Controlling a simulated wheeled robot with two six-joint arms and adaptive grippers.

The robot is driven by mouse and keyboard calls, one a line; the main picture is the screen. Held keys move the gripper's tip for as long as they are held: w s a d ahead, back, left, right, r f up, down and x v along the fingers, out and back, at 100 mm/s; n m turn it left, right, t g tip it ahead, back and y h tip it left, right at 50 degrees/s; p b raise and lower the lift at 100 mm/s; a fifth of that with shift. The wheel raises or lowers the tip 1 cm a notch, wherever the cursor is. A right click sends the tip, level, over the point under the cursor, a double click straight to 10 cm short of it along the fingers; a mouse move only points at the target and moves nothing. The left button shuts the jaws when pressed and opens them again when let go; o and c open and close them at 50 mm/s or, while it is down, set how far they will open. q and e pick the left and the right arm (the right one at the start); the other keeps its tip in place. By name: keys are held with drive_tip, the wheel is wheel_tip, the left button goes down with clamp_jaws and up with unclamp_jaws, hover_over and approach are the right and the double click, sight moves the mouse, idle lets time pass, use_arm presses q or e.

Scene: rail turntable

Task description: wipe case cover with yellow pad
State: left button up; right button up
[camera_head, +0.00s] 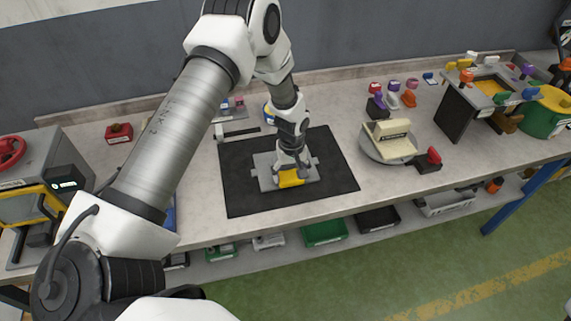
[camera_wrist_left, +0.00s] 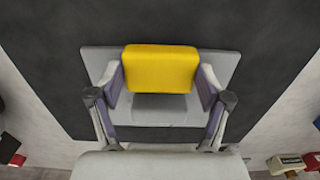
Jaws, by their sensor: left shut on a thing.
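The yellow pad (camera_head: 291,179) is between the fingers of my left gripper (camera_head: 291,173), which is shut on it. In the left wrist view the yellow pad (camera_wrist_left: 160,68) sits between the fingertips, over a grey flat plate that looks like the case cover (camera_wrist_left: 225,68). The case cover (camera_head: 263,177) lies on a black mat (camera_head: 330,180) on the bench, partly hidden by my gripper and the pad. The pad looks to be at or just above the cover; I cannot tell if they touch. My right gripper is not in view.
A round turntable (camera_head: 373,149) with a beige block (camera_head: 388,137) stands right of the mat, beside a red-handled dark block (camera_head: 430,160). A red box (camera_head: 119,133) is at the left rear. Green and black bins (camera_head: 325,233) sit on the shelf below. The mat's right part is clear.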

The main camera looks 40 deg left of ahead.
sight(311, 177)
use_arm(q)
drive_tip(key=shift+w+d+f+b, duration=0.1)
drive_tip(key=shift+w+d+b, duration=0.25)
drive_tip(key=shift+w+b, duration=0.1)
drive_tip(key=shift+w+d+b, duration=0.3)
drive_tip(key=shift+w+d, duration=0.15)
drive_tip(key=shift+d, duration=0.05)
drive_tip(key=shift+w+d, duration=0.1)
drive_tip(key=shift+d, duration=0.05)
drive_tip(key=shift+w, duration=0.1)
drive_tip(key=shift+w+d+b, duration=0.35)
drive_tip(key=shift+w, duration=0.05)
drive_tip(key=shift+w+d, duration=0.7)
drive_tip(key=shift+w, duration=0.15)
